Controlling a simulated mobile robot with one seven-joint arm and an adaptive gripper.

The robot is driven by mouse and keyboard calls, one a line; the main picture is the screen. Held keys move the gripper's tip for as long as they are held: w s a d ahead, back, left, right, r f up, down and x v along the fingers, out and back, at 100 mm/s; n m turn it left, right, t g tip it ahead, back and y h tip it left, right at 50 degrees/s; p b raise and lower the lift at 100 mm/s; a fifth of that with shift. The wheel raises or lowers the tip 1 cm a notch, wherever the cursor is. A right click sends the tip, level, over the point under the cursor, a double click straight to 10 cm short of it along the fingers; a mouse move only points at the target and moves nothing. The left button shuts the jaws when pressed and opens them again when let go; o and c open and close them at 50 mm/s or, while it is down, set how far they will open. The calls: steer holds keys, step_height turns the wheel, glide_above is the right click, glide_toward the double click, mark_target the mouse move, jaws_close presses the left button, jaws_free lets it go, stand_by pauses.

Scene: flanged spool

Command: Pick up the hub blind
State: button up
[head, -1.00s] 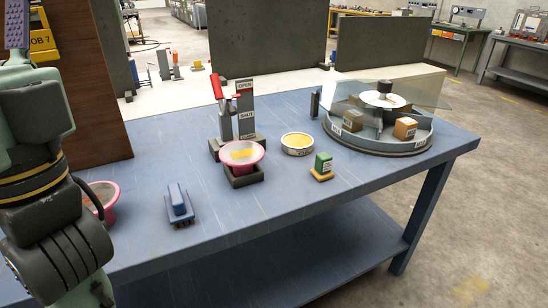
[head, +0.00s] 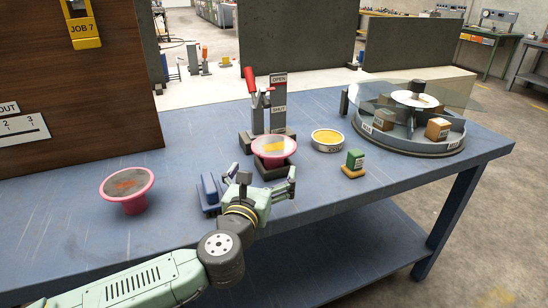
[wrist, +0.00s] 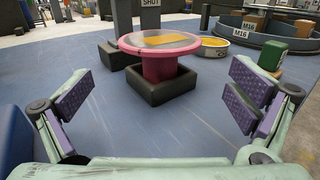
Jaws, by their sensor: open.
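No label marks which thing is the hub blind. A pink flanged spool (head: 274,146) with a yellow patch on top sits upright in a black square base (head: 273,170); the wrist view shows the spool (wrist: 160,62) straight ahead, between and beyond my fingers. Another pink flanged piece (head: 127,188), with a brownish top, stands alone at the left of the bench. My gripper (head: 262,178) is open and empty, low over the bench in front of the base and apart from it. Its two purple-padded fingers are spread wide in the wrist view.
A blue block (head: 209,189) stands just left of my gripper. A red-handled clamp (head: 252,90) is behind the spool. A round tin (head: 327,142), a green block (head: 354,162) and a round sectioned carousel (head: 410,138) are to the right. Clear bench lies at front right.

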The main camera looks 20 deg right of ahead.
mark_target(273, 147)
steer(key=x, duration=0.3)
steer(key=shift+r+p, duration=0.1)
steer(key=shift+p, duration=0.3)
steer(key=p+x, duration=0.1)
steer(key=x, duration=0.2)
steer(key=p+x, duration=0.1)
steer(key=x, duration=0.1)
steer(key=shift+w+d+r+p, duration=0.15)
steer(key=shift+r+p, duration=0.15)
steer(key=shift+w+d+f, duration=0.1)
steer(key=shift+w+d, duration=0.05)
steer(key=shift+w, duration=0.15)
steer(key=c, duration=1.5)
steer(key=shift+c, duration=0.5)
steer(key=shift+r, duration=0.25)
